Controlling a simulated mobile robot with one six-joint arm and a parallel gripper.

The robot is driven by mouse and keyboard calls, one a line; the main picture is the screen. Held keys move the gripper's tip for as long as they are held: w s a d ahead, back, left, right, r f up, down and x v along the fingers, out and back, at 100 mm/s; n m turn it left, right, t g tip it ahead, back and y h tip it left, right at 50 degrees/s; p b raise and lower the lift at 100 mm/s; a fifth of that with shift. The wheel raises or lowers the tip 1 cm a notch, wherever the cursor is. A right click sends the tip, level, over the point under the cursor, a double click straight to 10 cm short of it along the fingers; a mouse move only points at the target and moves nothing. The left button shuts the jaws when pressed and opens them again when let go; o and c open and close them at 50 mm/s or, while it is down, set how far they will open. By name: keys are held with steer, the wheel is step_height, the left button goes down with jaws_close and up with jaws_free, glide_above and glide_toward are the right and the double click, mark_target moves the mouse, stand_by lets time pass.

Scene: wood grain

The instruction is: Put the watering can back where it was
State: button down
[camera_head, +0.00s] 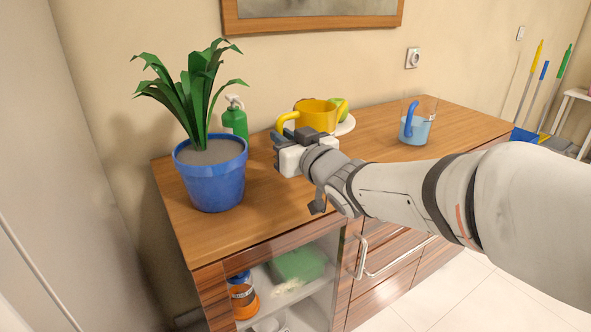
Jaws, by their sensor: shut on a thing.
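The yellow watering can (318,118) is at the back of the wooden cabinet top, near the wall. Its curved yellow handle is on the left side. My gripper (287,133) is shut at this handle, and its fingers cover the lower part of it. The gripper body and wrist hide the can's lower left side. I cannot tell whether the can's base touches anything.
A blue pot (213,182) with a leafy plant stands left of my gripper, with a green bottle (235,119) behind it. A white plate (346,127) with food is partly hidden behind the can. The cabinet top (240,228) is clear in front.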

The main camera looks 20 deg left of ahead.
steer(key=shift+f+b, duration=1.1)
steer(key=shift+f, duration=2.05)
steer(key=shift+f, duration=0.2)
steer(key=c, duration=1.4)
jaws_free()
steer(key=shift+r, duration=0.1)
steer(key=shift+c, duration=0.2)
